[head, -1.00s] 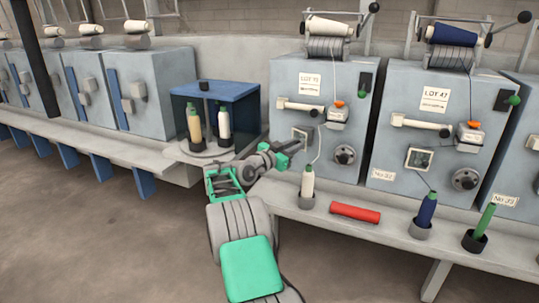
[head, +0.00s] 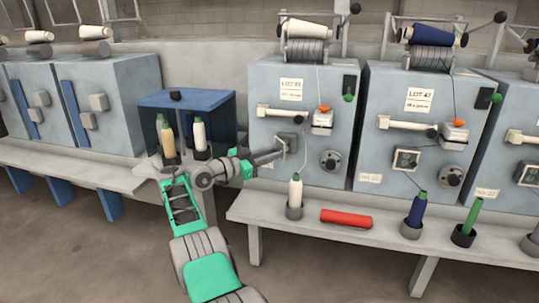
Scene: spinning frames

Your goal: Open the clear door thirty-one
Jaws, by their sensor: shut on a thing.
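My gripper (head: 281,151) reaches from the left to the pane's lower left edge and is shut on the door there. The fingertips are small and overlap the pane, so the exact grip is unclear. I cannot tell whether the door stands ajar.
A white bobbin (head: 295,191) and a red tube (head: 346,218) are on the ledge below. A blue stand (head: 217,103) with bobbins is left of the machine, close behind my arm.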

